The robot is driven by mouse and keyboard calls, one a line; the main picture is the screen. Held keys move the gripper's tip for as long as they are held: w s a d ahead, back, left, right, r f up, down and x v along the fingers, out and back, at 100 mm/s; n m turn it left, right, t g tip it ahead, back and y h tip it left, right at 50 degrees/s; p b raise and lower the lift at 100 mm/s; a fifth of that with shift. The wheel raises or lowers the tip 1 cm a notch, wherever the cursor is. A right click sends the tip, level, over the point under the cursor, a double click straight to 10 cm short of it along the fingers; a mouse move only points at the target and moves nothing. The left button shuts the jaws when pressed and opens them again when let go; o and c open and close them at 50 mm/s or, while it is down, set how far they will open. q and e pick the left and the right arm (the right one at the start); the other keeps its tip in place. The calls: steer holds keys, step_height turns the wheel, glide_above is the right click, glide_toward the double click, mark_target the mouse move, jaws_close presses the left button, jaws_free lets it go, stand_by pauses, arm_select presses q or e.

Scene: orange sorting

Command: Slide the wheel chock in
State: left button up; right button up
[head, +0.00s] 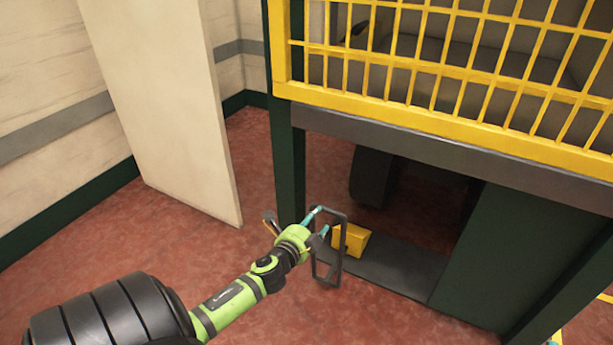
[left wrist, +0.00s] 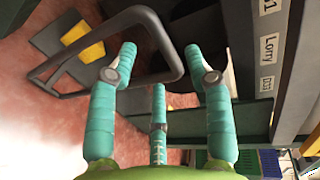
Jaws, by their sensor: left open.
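The wheel chock is a yellow block (head: 352,239) by a dark floor plate, with a dark grey looped handle (head: 328,270) standing in front of it. In the left wrist view the handle (left wrist: 140,12) loops close past my fingers, and the yellow block (left wrist: 92,52) lies beyond it. My left gripper (head: 318,222) is open, its teal fingers at the upper part of the handle. The left wrist view shows the fingers (left wrist: 165,65) spread; I cannot tell if they touch the handle. A small teal piece at the head view's bottom right may be my right gripper; its fingers are not discernible.
A dark green post (head: 289,160) stands just behind my left gripper. A grey beam (head: 450,155) and yellow railing (head: 440,68) overhang the chock. A dark wheel-like shape (head: 372,176) is underneath. A pale panel (head: 165,90) stands left. Red floor (head: 150,235) is clear at left.

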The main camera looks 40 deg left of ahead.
arm_select(q)
steer(key=v, duration=0.5)
steer(key=shift+r, duration=0.1)
steer(key=shift+d, duration=0.1)
stand_by(0.3)
